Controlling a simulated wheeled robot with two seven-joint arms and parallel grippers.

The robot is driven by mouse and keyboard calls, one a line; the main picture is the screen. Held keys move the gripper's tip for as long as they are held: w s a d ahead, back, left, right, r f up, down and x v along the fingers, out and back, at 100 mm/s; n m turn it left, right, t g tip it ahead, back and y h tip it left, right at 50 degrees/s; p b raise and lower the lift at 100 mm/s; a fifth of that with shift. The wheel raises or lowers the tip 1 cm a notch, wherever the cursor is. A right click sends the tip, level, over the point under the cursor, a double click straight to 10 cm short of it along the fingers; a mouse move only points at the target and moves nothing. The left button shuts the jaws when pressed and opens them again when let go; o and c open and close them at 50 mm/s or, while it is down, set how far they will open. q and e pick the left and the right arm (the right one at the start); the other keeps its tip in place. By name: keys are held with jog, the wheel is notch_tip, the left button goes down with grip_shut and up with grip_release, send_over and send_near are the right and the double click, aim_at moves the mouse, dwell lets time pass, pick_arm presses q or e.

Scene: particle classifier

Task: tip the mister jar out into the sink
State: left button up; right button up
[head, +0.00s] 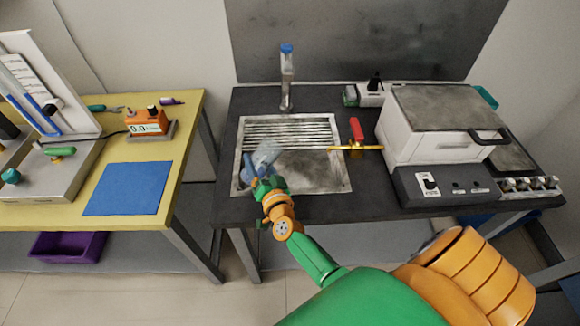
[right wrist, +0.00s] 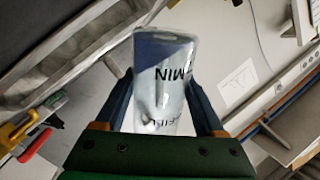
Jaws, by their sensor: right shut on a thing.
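The mister jar (head: 265,155) is a clear, bluish jar over the left part of the metal sink (head: 318,172) in the head view. It looks tilted there, leaning up and to the right. My right gripper (head: 262,180) is shut around it. In the right wrist view the jar (right wrist: 164,88) sits between the two dark blue fingers of my right gripper (right wrist: 164,105), with black lettering on its side and a blue-grey patch near its far end. Its contents cannot be made out. My left gripper is not in view.
A yellow table (head: 185,125) with a blue mat (head: 127,188) stands to the left, across a gap.

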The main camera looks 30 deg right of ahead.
jog(key=shift+a+f+m+b, duration=0.15)
jog(key=shift+m+b, duration=0.1)
jog(key=shift+m, duration=0.25)
jog(key=shift+d+f+m+b, duration=0.1)
jog(key=shift+f+m+b, duration=0.1)
jog(key=shift+m, duration=0.3)
jog(key=shift+a+f+m+y+b, duration=0.2)
jog(key=shift+m+y+b, duration=0.25)
jog(key=shift+m, duration=0.65)
jog(key=shift+f+m+b, duration=0.25)
jog(key=shift+m+b, duration=0.1)
jog(key=shift+m, duration=0.45)
jog(key=shift+d+f+m+y, duration=0.15)
jog(key=shift+d+m+y, duration=0.2)
jog(key=shift+d+m, duration=0.4)
dwell(0.7)
jog(key=shift+d+r+m+p, duration=0.15)
jog(key=shift+r+m+p, duration=0.4)
jog(key=shift+m, duration=0.3)
dwell(0.5)
jog(key=shift+s+d+r+m+y+p, duration=0.1)
jog(key=shift+d+r+m+y+p, duration=0.1)
jog(key=shift+d+r+m+p, duration=0.3)
jog(key=shift+a+r+m+y+p, duration=0.1)
jog(key=shift+r+m+y, duration=0.15)
jog(key=shift+m, duration=0.45)
dwell(1.1)
